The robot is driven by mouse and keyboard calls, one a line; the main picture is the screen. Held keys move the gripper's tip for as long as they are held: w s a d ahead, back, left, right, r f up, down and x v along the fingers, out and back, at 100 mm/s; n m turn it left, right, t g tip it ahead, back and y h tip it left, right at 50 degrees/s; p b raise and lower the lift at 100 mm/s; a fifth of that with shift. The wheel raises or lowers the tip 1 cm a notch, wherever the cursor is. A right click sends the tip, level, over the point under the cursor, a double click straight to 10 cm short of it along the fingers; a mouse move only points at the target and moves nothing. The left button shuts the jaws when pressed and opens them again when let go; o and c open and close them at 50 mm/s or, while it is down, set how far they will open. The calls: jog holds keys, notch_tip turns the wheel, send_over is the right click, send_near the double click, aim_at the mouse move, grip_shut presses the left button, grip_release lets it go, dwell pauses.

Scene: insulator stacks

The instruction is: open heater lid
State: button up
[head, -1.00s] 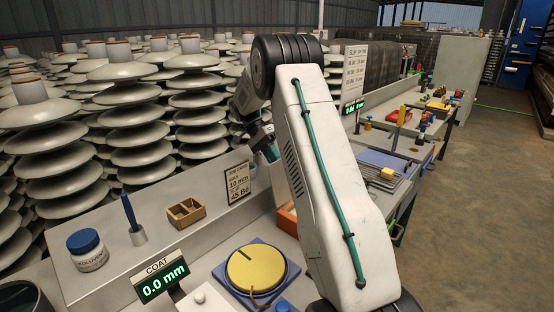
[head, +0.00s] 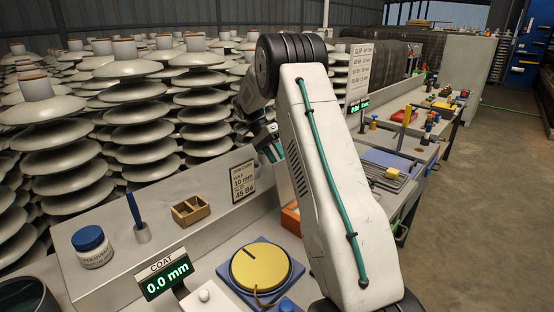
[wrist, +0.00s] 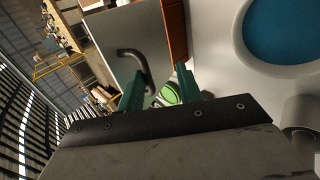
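In the wrist view, a flat grey panel (wrist: 125,25) carries a dark curved handle (wrist: 143,62); it looks like the heater lid, but I cannot be sure. My gripper (wrist: 160,72) shows there as two teal fingers set apart, with no object clearly held between them. The handle is beyond the fingertips, nearer the left finger, and seems apart from them. In the head view, my gripper (head: 270,150) is partly hidden behind my arm, above the bench's back ledge. No heater lid can be made out in the head view.
A yellow disc (head: 260,267) on a blue base, a coat display (head: 165,277), a blue-capped jar (head: 92,247) and a wooden box (head: 190,210) are on the bench. Insulator stacks (head: 135,105) crowd behind it. A white-rimmed blue round (wrist: 285,30) is right of the fingers.

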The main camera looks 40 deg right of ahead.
jog(key=v, duration=0.7)
jog(key=shift+w+r, duration=0.3)
jog(key=shift+s+a, duration=0.1)
dwell(0.3)
